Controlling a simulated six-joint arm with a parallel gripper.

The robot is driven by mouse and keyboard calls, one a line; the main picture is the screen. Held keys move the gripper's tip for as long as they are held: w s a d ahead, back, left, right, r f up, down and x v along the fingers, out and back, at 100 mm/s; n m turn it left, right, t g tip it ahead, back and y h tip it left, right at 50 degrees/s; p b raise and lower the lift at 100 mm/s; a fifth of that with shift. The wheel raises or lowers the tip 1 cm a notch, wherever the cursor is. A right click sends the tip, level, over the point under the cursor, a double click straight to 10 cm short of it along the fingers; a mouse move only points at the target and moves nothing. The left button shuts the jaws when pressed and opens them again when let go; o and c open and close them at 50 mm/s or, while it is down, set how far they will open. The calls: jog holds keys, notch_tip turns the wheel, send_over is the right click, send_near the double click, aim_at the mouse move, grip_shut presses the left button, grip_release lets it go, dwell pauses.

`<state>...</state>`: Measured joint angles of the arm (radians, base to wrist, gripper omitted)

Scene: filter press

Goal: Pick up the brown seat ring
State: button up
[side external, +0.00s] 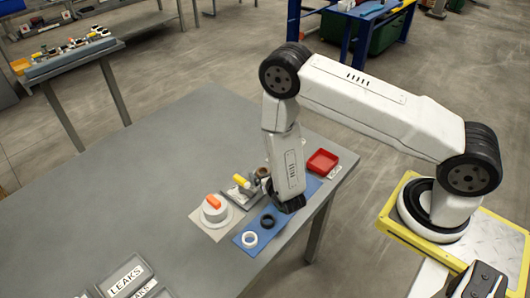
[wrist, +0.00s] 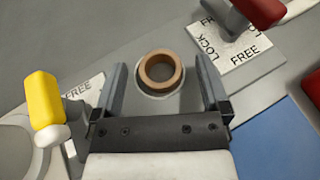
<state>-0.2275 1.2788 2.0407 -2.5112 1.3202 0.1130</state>
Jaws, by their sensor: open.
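The brown seat ring (wrist: 160,68) shows in the wrist view between the two fingers of my open gripper (wrist: 160,88). It sits upright on a pale round seat, with its hole facing the camera. Small gaps show between the ring and both fingers. In the side external view the brown ring (side external: 262,172) is small, beside the end of my arm, and my gripper (side external: 268,188) is partly hidden behind the wrist.
A yellow handle (wrist: 43,98) stands left of my gripper. A blue mat (side external: 265,225) holds a white ring (side external: 249,239) and a dark ring (side external: 267,221). A red tray (side external: 322,162) is at the table edge. An orange-topped white part (side external: 214,208) stands left.

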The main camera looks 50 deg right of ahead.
dwell(0.5)
grip_shut()
notch_tip(320, 180, up, 10)
dwell(1.1)
dwell(0.6)
